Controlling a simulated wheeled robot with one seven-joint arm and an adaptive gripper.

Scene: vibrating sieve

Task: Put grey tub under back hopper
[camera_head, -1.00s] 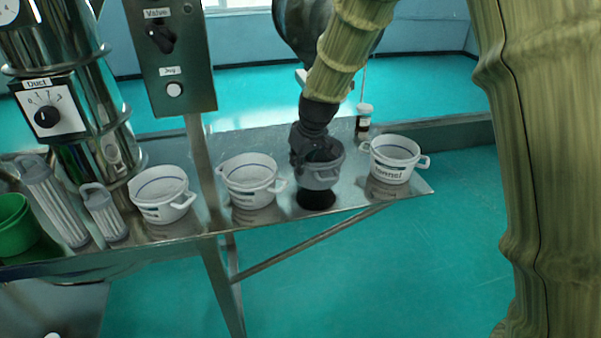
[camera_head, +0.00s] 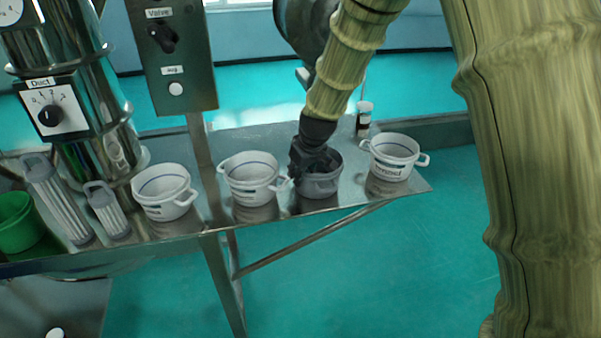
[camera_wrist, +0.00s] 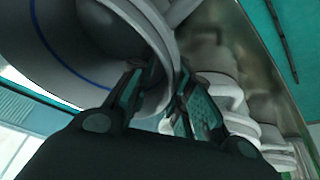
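The grey tub (camera_head: 321,185) is in the row on the metal bench, between two white tubs. In the head view its base appears at or just above the bench top; I cannot tell which. My gripper (camera_head: 308,165) is at its left rim and hides part of it. In the wrist view the tub's wall and rim (camera_wrist: 70,50), with a blue line inside, fill the upper left. My gripper's fingers (camera_wrist: 168,85) are on either side of the rim and appear closed on it. No back hopper can be made out.
White tubs stand close by: one to the right (camera_head: 394,165), one just left (camera_head: 251,185), another further left (camera_head: 165,200). A small bottle (camera_head: 363,125) stands behind. A control post (camera_head: 175,70) rises at the back.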

